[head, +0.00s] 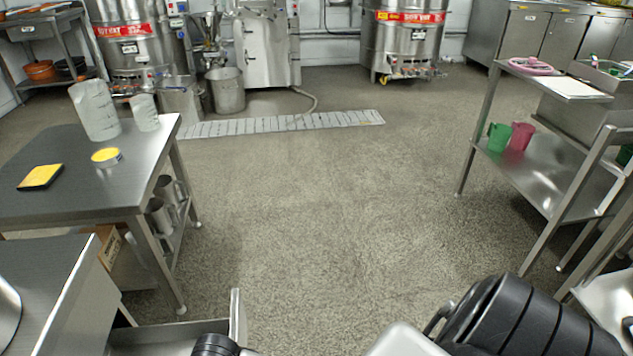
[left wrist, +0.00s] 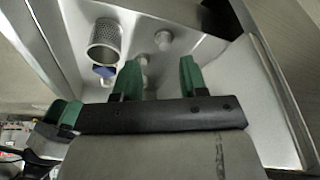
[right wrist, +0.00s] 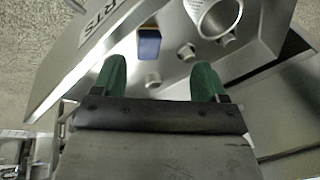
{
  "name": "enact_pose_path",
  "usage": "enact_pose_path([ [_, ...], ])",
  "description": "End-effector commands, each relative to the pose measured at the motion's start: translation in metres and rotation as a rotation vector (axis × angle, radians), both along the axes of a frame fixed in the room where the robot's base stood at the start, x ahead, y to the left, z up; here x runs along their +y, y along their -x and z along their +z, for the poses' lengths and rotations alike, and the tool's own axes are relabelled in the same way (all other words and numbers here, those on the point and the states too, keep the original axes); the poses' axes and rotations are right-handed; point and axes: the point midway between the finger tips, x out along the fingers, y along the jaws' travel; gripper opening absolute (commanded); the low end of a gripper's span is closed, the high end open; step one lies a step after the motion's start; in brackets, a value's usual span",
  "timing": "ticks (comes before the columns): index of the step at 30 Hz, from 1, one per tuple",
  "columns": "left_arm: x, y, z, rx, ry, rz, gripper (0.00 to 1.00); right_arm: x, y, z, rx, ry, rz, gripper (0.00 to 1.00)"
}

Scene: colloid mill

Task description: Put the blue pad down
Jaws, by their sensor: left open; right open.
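A small blue pad (right wrist: 149,44) with a yellow edge lies in a metal parts tray (right wrist: 75,75) in the right wrist view, beyond my right gripper's fingertips. My right gripper (right wrist: 160,80) is open with green fingers, nothing between them, and is apart from the pad. In the left wrist view a blue patch (left wrist: 104,72), seemingly the same pad, shows beside a perforated metal cylinder (left wrist: 105,42). My left gripper (left wrist: 160,76) is open and empty, with the patch off to the left of its fingers. Neither gripper's fingers are clearly seen in the head view.
The perforated cylinder (right wrist: 215,15) and several small metal fittings (right wrist: 187,52) share the tray. A left table (head: 90,200) holds a yellow-and-black pad (head: 41,177), a yellow round item (head: 106,157) and clear jugs (head: 95,110). A shelf cart (head: 530,180) stands right. The middle floor is clear.

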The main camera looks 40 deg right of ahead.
Motion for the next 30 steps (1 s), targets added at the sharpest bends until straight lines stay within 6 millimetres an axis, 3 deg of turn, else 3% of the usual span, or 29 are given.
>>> enact_pose_path([
  [9, 0.0, 0.0, 0.0, -0.001, 0.0, 0.0, 0.43, -0.128, 0.074, 0.012, -0.154, 0.13, -0.091, 0.73],
  [13, 0.0, 0.0, 0.0, -0.001, 0.0, 0.0, 0.43, -0.161, 0.094, 0.021, -0.183, 0.216, -0.095, 0.73],
  [18, 0.0, 0.0, 0.0, -0.001, 0.0, 0.0, 0.43, -0.175, 0.102, 0.026, -0.191, 0.255, -0.092, 0.73],
  [30, 0.0, 0.0, 0.0, 0.0, 0.0, 0.0, 0.43, -0.174, 0.102, 0.025, -0.191, 0.252, -0.091, 0.73],
])
